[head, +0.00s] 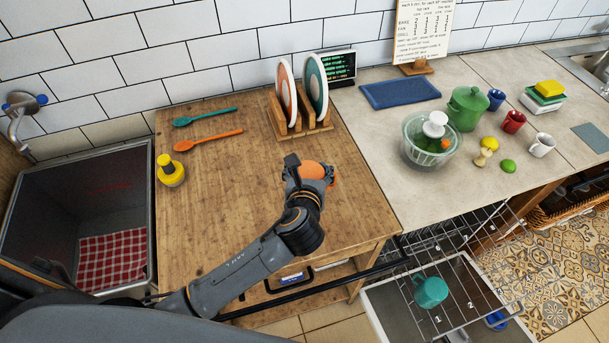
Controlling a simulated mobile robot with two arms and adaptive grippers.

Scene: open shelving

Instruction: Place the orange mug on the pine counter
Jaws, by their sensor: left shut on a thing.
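The orange mug (315,170) is in the head view, mostly covered by my left gripper (310,176), which is shut on it. The mug is over the right part of the pine counter (235,200), near its right edge. I cannot tell whether its base touches the wood or hangs a little above it. My left arm reaches in from the lower left across the counter's front. My right gripper is not in view.
A plate rack (298,128) stands behind the mug. The counter's middle is clear. An open dishwasher rack holds a teal mug (430,291) at lower right.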

